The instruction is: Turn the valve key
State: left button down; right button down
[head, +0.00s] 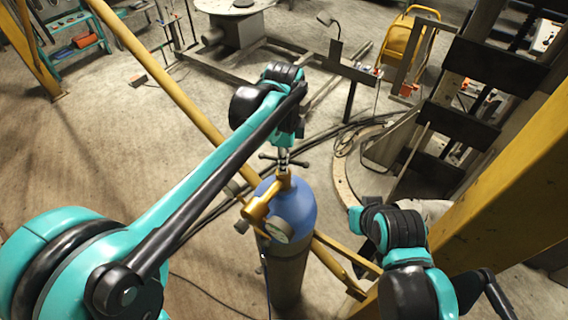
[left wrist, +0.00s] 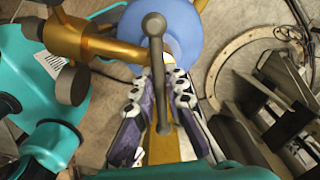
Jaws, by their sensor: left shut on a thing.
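The valve key is a dark grey bar with rounded ends (head: 268,157) on top of the blue gas cylinder (head: 293,208). My left gripper (head: 284,157) comes down from above onto the middle of the bar. In the left wrist view the key (left wrist: 155,55) runs lengthwise between the two fingers of my left gripper (left wrist: 160,88), which is shut on it. A brass valve body (head: 258,209) with a round gauge (head: 279,230) sits beside the key. My right arm shows at lower right in the head view, but I cannot make out its gripper.
A yellow rail (head: 170,85) runs diagonally behind the cylinder. A thick yellow beam (head: 500,185) stands close on the right. Dark cables (head: 340,132) lie on the floor behind the cylinder. The concrete floor at left (head: 85,130) is mostly clear.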

pick_arm(q)
jog(key=n+b, duration=0.1)
jog(key=n, duration=0.2)
jog(key=shift+n, duration=0.4)
jog(key=n+b, duration=0.1)
jog(key=n, duration=0.2)
jog(key=shift+n, duration=0.3)
jog(key=n+b, duration=0.1)
jog(key=n, duration=0.2)
jog(key=shift+n, duration=0.3)
jog(key=shift+n+b, duration=0.45)
jog(key=shift+n, duration=1.15)
jog(key=c, duration=1.6)
grip_release()
jog(key=shift+o, duration=0.2)
jog(key=shift+r, duration=0.1)
notch_tip(320, 180, up, 12)
